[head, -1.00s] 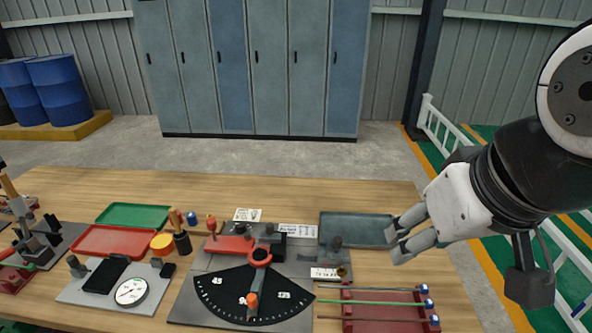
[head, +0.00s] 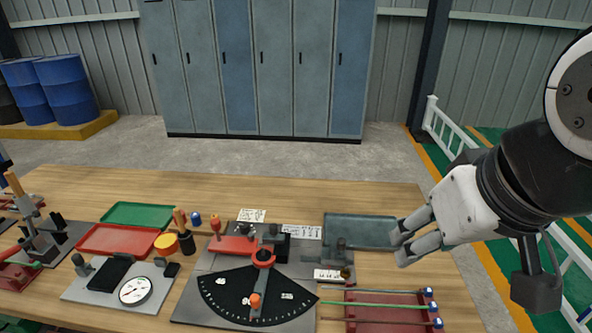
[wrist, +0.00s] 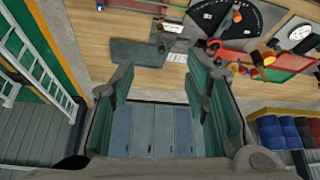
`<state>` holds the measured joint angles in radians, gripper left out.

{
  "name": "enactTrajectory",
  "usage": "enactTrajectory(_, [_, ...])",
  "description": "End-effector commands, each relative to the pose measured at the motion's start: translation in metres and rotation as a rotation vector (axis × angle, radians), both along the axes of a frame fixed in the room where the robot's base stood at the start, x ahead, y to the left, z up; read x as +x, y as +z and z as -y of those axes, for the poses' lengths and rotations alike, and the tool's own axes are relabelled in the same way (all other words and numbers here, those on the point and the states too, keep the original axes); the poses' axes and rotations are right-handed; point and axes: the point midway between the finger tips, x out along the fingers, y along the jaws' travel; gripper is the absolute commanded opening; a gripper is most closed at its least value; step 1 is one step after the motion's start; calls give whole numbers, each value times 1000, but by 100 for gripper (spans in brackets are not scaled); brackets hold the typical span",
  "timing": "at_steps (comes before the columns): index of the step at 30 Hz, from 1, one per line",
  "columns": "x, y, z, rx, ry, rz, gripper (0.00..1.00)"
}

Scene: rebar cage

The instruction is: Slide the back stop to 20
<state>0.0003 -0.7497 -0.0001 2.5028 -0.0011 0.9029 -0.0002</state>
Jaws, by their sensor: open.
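The likely back stop is a small dark grey block (head: 341,255) with a brass-coloured knob, right of the bending plate (head: 200,310) and in front of the grey-blue tray. A white scale card (head: 328,274) lies beside it; its figures are too small to read surely. The block also shows small in the wrist view (wrist: 164,46). My gripper (head: 399,244) is open and empty, above the bench's right part, to the right of the block and apart from it. In the wrist view my gripper (wrist: 163,80) has its two green-padded fingers wide apart.
The grey-blue tray (head: 360,218) lies behind the block. A red rack (head: 385,298) with several rods lies in front. The black angle dial (head: 230,300) with its red-ended arm is to the left. Bare bench (head: 375,263) shows right of the block.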

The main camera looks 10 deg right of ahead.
Motion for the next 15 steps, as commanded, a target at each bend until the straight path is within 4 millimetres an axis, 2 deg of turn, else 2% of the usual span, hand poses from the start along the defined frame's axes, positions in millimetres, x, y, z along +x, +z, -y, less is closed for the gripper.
enactTrajectory(8, [3,0,0,2,-4,-4,41])
enactTrajectory(11, [15,0,0,11,-18,-26,41])
enactTrajectory(15, [51,-4,-1,35,-66,-88,41])
